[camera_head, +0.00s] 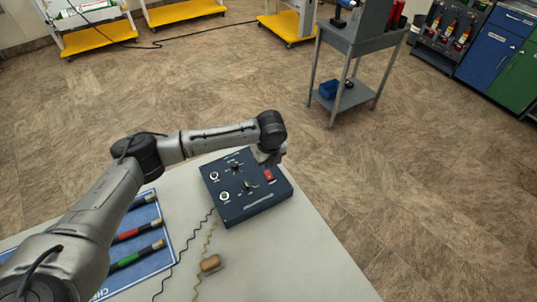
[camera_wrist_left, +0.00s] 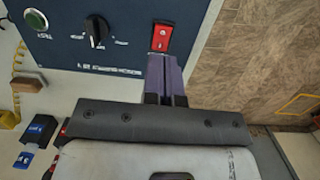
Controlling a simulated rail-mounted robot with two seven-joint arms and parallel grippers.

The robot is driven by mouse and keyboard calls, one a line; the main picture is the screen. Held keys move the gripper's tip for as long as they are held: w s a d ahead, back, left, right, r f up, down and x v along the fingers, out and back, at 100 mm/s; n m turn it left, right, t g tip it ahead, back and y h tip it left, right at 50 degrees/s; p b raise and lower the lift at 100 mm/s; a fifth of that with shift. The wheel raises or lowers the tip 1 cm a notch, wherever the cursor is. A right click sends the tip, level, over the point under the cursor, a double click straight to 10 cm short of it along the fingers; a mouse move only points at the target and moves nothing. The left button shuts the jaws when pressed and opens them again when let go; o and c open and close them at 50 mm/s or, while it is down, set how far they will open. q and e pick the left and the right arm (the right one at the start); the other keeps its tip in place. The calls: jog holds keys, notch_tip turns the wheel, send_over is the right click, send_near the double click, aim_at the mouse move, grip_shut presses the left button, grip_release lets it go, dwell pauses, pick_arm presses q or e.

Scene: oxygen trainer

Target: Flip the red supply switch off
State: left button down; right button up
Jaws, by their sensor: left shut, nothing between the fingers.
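The dark blue control box (camera_head: 262,201) sits on the white table. It has two round gauges or buttons on its left and two black knobs in the middle. The red supply switch (camera_head: 269,175) is on its right side, and it also shows in the left wrist view (camera_wrist_left: 161,38). My left gripper (camera_head: 267,158) is over the box's upper right edge, close to the red switch. In the left wrist view its fingers (camera_wrist_left: 166,72) are shut and empty, with their tips just below the switch. I cannot tell whether they touch it. My right gripper is not in view.
A blue mat (camera_head: 168,246) with several banded black tubes lies on the table (camera_head: 285,265) at left. A tan block (camera_head: 210,263) and thin cables lie in front of the box. The table's right edge is close to the box. A grey cart (camera_head: 345,38) stands beyond.

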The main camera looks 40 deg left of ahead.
aim_at(266, 173)
pick_arm(q)
jog(key=shift+w+a+f+b, duration=0.1)
jog(key=shift+f+b, duration=0.1)
jog(key=shift+f, duration=0.7)
jog(key=shift+s+a+f+b, duration=0.1)
jog(key=shift+f+b, duration=0.05)
jog(key=shift+f, duration=0.8)
jog(key=shift+w+a+f+b, duration=0.1)
jog(key=shift+f+b, duration=0.1)
jog(key=shift+f, duration=0.7)
